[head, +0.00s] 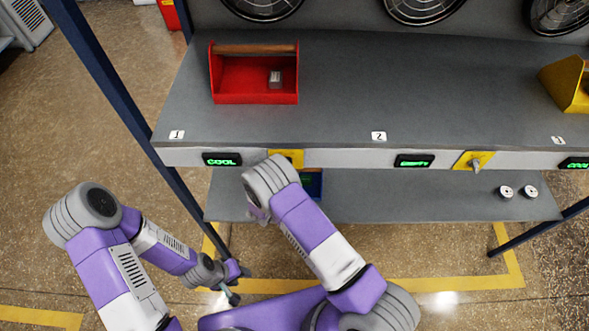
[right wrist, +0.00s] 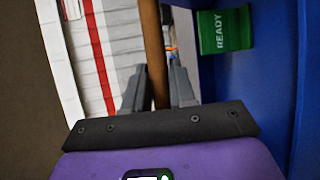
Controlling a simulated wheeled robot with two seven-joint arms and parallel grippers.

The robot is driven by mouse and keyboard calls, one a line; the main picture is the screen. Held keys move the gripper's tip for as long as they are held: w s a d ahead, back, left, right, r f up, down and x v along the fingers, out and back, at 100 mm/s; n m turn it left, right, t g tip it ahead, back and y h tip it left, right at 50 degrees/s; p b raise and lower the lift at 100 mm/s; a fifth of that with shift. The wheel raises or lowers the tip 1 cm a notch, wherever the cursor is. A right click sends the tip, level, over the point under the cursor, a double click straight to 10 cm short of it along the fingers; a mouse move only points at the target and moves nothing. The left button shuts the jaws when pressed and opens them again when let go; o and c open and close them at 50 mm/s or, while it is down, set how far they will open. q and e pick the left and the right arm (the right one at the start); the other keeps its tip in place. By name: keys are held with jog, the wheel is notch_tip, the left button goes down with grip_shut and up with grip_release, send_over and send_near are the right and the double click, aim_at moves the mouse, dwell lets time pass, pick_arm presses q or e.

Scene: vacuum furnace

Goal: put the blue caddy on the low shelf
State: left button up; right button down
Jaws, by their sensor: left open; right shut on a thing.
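The blue caddy (head: 314,186) shows only in part in the head view, behind my right arm at the low shelf (head: 400,195). I cannot tell whether it rests on the shelf or hangs just above it. In the right wrist view its blue wall (right wrist: 268,75) is on the right, and its brown wooden handle (right wrist: 154,50) runs between the fingers of my right gripper (right wrist: 157,92). That gripper is shut on the handle; the arm mostly hides it in the head view. My left gripper (head: 234,284) is open and empty, low over the floor left of the shelf.
A red caddy (head: 252,95) with a small grey item stands on the upper shelf (head: 340,95); a yellow caddy (head: 570,85) is at its right. Two small round items (head: 517,191) sit on the low shelf's right. A blue post (head: 125,100) stands left. A green READY sign (right wrist: 224,31) shows.

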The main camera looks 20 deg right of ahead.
jog(key=c, duration=0.9)
grip_release()
jog(key=v, duration=1.2)
jog(key=shift+p, duration=0.4)
